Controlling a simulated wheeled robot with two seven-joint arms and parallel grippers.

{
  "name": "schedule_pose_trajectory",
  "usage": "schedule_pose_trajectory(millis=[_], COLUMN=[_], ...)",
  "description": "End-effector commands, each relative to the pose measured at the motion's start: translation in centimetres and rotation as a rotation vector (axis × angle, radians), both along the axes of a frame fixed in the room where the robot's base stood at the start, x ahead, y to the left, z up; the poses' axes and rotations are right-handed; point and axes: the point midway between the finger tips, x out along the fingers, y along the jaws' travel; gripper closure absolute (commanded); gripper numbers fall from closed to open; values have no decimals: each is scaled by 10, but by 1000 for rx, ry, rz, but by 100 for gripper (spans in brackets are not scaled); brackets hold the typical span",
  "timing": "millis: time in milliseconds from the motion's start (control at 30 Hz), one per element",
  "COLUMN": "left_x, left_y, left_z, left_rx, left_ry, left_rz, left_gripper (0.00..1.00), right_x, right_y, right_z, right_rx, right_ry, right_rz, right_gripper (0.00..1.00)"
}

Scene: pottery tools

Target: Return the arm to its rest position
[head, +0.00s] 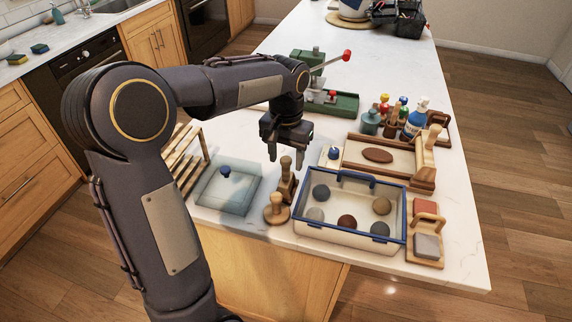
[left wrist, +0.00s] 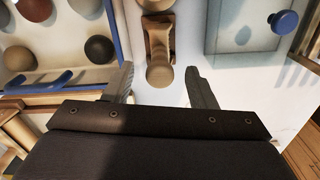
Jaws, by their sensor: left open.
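My left arm (head: 185,215) comes in from the left in the head view and bends over the white counter. My left gripper (head: 286,152) points down, open and empty, above the counter near the wooden stamps. In the left wrist view its two fingers (left wrist: 160,85) are spread wide, with a wooden stamp (left wrist: 159,70) showing between and beyond them. That stamp stands apart from the fingers as far as I can tell. My right gripper is in neither view.
A blue-rimmed bin (head: 318,232) holds several balls. A glassy lidded box (head: 212,190) and a wooden rack (head: 182,160) stand left. A wooden tray (head: 360,165), bottles (head: 416,118) and a green press (head: 335,103) stand beyond. The far counter middle is clear.

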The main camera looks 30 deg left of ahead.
Motion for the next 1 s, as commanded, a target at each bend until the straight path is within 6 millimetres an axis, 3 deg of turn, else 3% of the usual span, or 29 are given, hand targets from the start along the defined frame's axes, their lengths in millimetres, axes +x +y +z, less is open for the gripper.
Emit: schedule_pose_trajectory(millis=[200, 567, 667, 800, 1000], left_x=[1, -8, -31, -87, -168], left_y=[0, 0, -1, -12, -41], left_z=[34, 46, 52, 56, 38], left_rx=[0, -12, -52, -145, -268], left_ry=[-3, -12, -55, -163, -337], left_rz=[0, 0, 1, 5, 29], left_gripper=[49, 49, 49, 49, 49], right_x=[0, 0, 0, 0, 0], right_y=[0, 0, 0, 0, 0], right_z=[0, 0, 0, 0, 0], right_rx=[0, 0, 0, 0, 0], right_ry=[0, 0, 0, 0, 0], right_rz=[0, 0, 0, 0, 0], right_gripper=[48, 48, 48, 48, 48])
